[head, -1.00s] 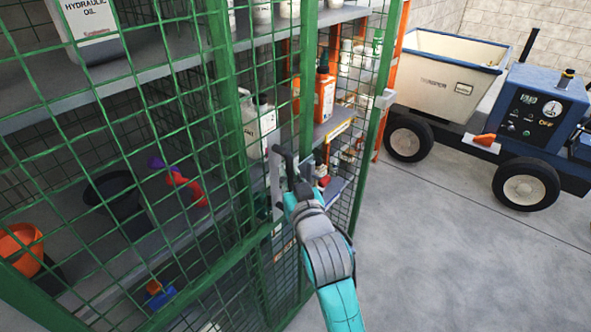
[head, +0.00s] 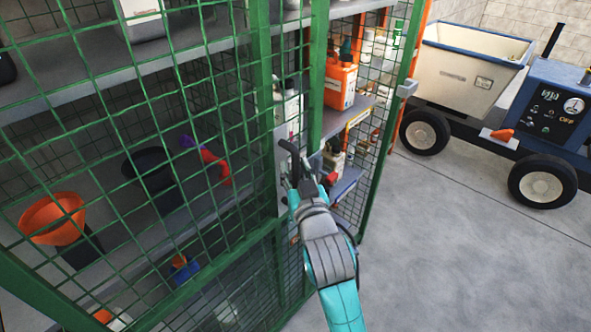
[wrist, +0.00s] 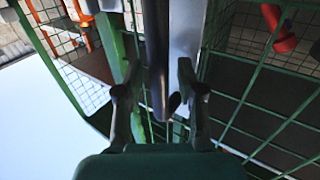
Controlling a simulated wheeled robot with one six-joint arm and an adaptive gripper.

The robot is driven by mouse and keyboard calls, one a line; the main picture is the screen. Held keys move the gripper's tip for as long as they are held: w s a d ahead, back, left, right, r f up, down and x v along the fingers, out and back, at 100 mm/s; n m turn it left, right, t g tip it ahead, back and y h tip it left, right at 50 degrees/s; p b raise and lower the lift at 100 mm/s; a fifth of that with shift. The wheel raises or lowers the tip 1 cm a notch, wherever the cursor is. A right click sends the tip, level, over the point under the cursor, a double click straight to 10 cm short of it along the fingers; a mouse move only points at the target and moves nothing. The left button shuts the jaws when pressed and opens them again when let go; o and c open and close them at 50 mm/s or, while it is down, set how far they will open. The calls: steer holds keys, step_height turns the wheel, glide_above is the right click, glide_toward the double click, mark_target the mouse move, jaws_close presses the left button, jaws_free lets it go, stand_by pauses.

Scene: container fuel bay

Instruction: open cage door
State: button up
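The cage (head: 318,75) has green posts and green wire mesh and fills the left and middle of the head view. A silver plate (head: 281,150) stands beside a green upright; in the wrist view this pale metal plate (wrist: 186,30) runs down from the top. A dark grey upright bar (wrist: 157,55), seemingly the door handle, stands in front of it. My gripper (head: 291,165) is at this plate. In the wrist view its two fingers (wrist: 157,90) are apart, one on each side of the bar's lower end. I cannot tell whether they touch it.
A blue and cream wheeled machine (head: 465,68) stands at the right. The grey floor (head: 450,260) in front of it is clear.

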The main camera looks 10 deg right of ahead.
steer(key=shift+s, duration=0.1)
steer(key=s, duration=1.1)
steer(key=shift+s+d, duration=0.25)
steer(key=shift+s, duration=0.15)
steer(key=s+d+f+g, duration=0.1)
steer(key=s+d+f, duration=0.2)
steer(key=s+f, duration=0.55)
steer(key=s+d+f+g, duration=0.1)
steer(key=s+f, duration=0.4)
steer(key=s, duration=0.8)
steer(key=s+d+f+g, duration=0.1)
steer(key=s+d+f, duration=0.2)
steer(key=s, duration=1.1)
step_height(320, 180, down, 2)
steer(key=shift+s+d+f+h, duration=0.2)
steer(key=shift+s+h, duration=0.05)
steer(key=shift+h, duration=0.05)
